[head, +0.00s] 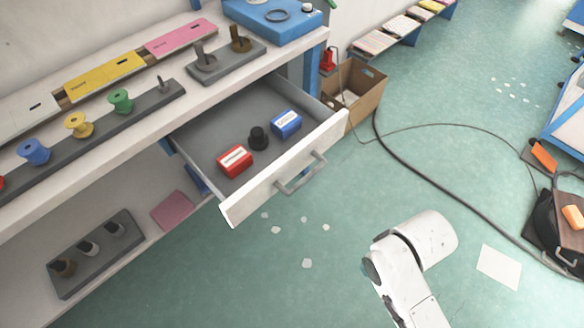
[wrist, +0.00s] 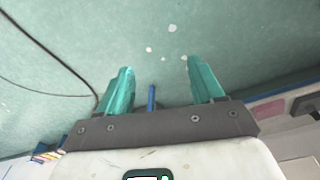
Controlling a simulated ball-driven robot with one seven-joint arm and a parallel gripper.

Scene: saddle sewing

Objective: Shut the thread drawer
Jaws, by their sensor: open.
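The thread drawer (head: 285,172) stands pulled out from under the workbench in the head view. Its white front carries a grey bar handle (head: 301,175). Inside lie a red box (head: 235,161), a blue box (head: 286,124) and a small black spool-like piece (head: 258,138). My gripper (wrist: 157,82) shows in the wrist view with its two teal fingers apart and nothing between them. The floor lies beyond the fingers. In the head view my white arm is at the lower right, apart from the drawer, and the gripper itself does not show.
The workbench (head: 145,107) holds a spool rack (head: 100,118). A cardboard box (head: 362,92) stands on the floor beside the drawer's far end. A dark cable (head: 428,172) crosses the floor to a dark bag (head: 560,225). The floor before the drawer is mostly clear, with small scraps.

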